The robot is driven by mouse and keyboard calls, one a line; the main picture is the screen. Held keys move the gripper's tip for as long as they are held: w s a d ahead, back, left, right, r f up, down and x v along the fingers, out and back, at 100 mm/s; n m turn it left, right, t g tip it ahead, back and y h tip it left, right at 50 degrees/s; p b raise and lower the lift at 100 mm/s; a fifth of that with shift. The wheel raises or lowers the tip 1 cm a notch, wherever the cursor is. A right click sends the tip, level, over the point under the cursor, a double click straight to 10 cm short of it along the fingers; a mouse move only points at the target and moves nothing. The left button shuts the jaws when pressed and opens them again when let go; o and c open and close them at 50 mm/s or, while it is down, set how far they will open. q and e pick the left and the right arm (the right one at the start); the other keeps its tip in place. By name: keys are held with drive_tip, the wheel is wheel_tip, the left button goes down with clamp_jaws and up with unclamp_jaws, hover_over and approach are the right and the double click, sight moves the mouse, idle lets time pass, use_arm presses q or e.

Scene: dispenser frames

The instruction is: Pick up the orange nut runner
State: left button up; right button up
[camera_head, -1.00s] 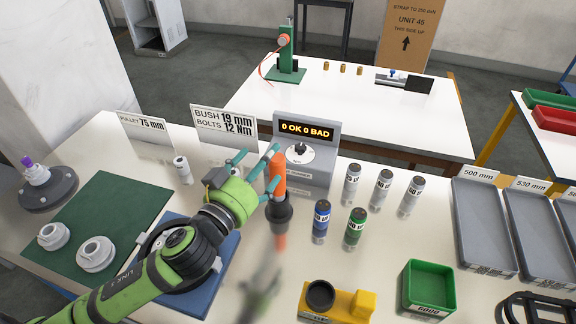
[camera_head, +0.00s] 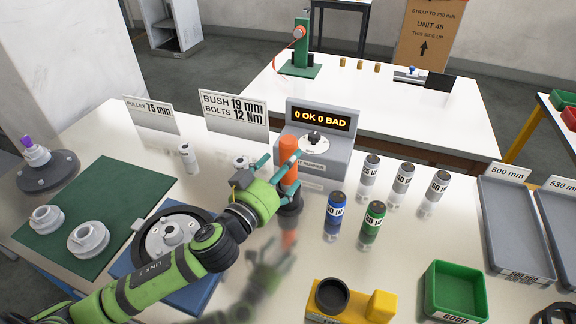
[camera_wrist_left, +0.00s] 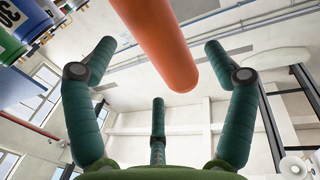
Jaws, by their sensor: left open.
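The orange nut runner (camera_head: 289,152) stands upright on its dark lower end in front of the grey display box. My left gripper (camera_head: 280,176), green with teal fingers, comes in from the left at the height of its body. The fingers are open, with the orange body in front of or between them; I see no grip on it. In the left wrist view the nut runner's rounded orange end (camera_wrist_left: 160,40) reaches in from the top between the spread fingers. Contact cannot be told. My right gripper is not in view.
Blue (camera_head: 335,212) and green (camera_head: 373,222) labelled cylinders stand just right of the nut runner, with several grey ones behind. The display box (camera_head: 318,140) is close behind. A yellow fixture (camera_head: 345,303) and green bin (camera_head: 455,290) are at the front right.

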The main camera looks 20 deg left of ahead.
use_arm(q)
drive_tip(key=p+x, duration=0.1)
drive_tip(key=x, duration=0.3)
drive_tip(key=shift+s+a, duration=0.1)
drive_tip(key=c, duration=1.4)
drive_tip(key=shift+r, duration=0.15)
